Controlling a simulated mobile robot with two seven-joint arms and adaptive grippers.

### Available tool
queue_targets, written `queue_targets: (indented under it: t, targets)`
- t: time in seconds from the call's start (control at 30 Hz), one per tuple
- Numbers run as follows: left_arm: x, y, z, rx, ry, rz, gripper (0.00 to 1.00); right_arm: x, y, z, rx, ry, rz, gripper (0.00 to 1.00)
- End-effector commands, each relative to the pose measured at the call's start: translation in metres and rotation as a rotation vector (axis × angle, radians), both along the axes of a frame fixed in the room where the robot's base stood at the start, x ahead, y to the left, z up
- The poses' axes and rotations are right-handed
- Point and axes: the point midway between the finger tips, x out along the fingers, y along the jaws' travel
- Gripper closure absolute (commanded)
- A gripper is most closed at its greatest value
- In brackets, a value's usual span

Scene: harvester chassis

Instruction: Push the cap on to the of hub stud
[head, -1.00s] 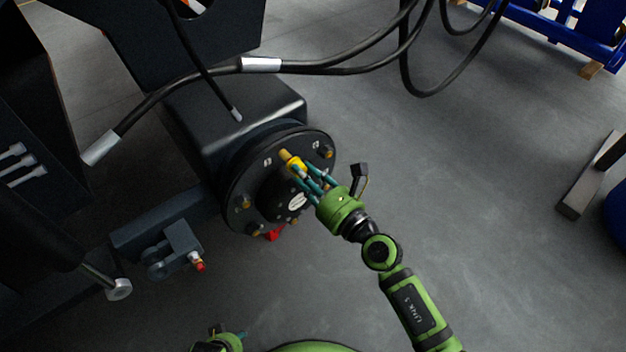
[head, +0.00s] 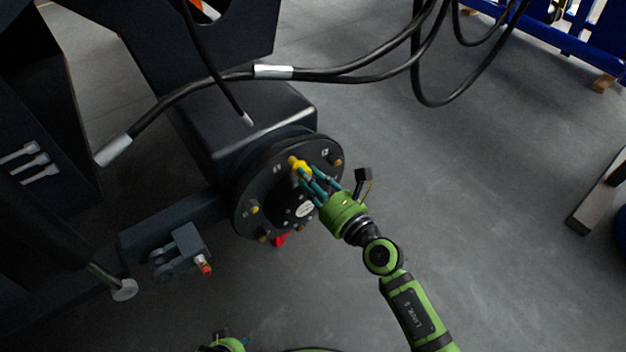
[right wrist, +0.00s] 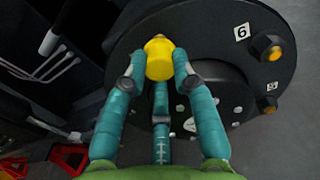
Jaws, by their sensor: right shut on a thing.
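The yellow cap (head: 302,167) is at the upper part of the round black hub (head: 243,190). My right gripper (head: 310,180) is shut on the cap, its teal fingers around the cap's sides. In the right wrist view the cap (right wrist: 159,60) sits between the fingertips, its far end toward the hub face. The stud behind the cap is hidden there, and I cannot tell how far the cap is over it. Other brass-coloured studs (right wrist: 267,47) stand around the hub rim. My left gripper (head: 240,342) barely shows at the bottom edge; its jaws are unclear.
Black hoses (head: 345,73) with silver sleeves hang above and behind the hub. A dark box-shaped housing (head: 245,100) is behind it. A bracket with a red-tipped fitting (head: 205,267) is at lower left.

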Motion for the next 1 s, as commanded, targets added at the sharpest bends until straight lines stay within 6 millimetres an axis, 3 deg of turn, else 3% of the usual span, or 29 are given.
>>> queue_targets:
  t: [1.0]
  targets:
    - [0.001,0.001,0.002,0.000,-0.002,0.001,0.44,0.021,0.015,0.000,0.000,0.000,0.001,0.91]
